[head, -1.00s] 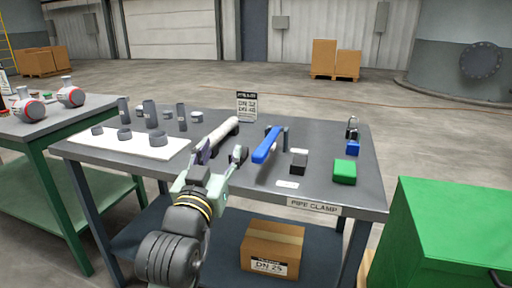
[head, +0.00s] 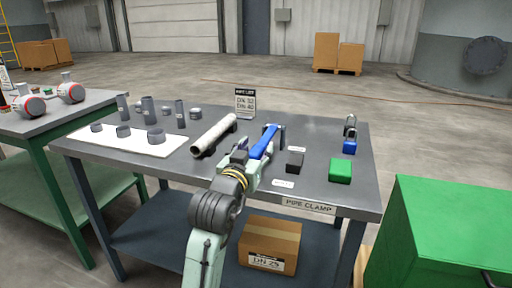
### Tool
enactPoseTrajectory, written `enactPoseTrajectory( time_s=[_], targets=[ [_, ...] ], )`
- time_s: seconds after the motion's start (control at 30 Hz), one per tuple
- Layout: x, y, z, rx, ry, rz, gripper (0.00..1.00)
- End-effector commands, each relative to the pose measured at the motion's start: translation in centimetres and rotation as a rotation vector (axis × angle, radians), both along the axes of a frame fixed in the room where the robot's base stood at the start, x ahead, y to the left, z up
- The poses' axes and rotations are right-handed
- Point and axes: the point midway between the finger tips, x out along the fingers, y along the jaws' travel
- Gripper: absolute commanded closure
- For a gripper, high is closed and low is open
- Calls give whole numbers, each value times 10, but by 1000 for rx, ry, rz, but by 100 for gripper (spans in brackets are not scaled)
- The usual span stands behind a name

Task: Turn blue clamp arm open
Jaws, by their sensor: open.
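The blue clamp arm (head: 264,141) stands tilted over the grey table, its far end at a dark upright post (head: 281,137). My gripper (head: 250,158) is at the near, lower end of the blue arm. Its jaws are open, but their tips are partly hidden by my wrist and the arm. I cannot tell whether the fingers touch the blue arm or sit around it.
A light pipe (head: 213,135) lies left of my gripper. To the right are a black block (head: 295,162), a green block (head: 340,170) and a blue padlock (head: 350,140). A white board (head: 120,143) with several grey fittings is at left. A sign (head: 245,102) stands at the back.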

Motion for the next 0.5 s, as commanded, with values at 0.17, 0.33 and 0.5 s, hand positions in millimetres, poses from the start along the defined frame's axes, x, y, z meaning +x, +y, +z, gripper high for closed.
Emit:
enactPoseTrajectory(
  time_s=[0.17, 0.33, 0.5],
  targets=[
    [6, -2, 0, 0, 1, 1, 53],
    [6, -2, 0, 0, 0, 1, 53],
    [5, -1, 0, 0, 0, 1, 63]
  ],
)
